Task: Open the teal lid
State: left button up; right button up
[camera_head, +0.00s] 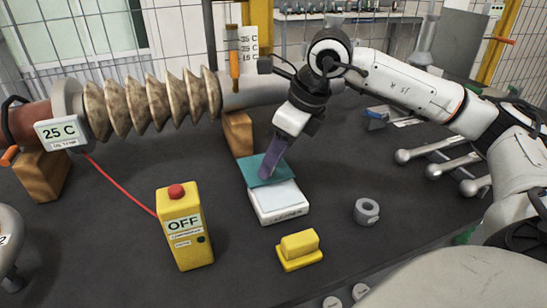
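The teal lid (254,178) is a flat panel at the back of a small white box (280,205) in the middle of the table. The box's pale top shows in front of the lid. I cannot tell whether the lid lies flat or is tilted up. My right gripper (267,173) reaches down from the upper right, with its purple fingers at the lid's right part. The fingers overlap in this view, so their opening and any contact with the lid are unclear. My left gripper is not in view.
A yellow box marked OFF with a red button (184,228) stands left front. A yellow block (299,250) and a grey ring (366,211) lie in front and right. A large ribbed bushing (150,100) spans the back left. Metal rods (440,150) lie right.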

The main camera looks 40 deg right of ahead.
jog(key=p+v, duration=0.1)
jog(key=v, duration=0.9)
jog(key=shift+s+r, duration=0.1)
dwell(0.4)
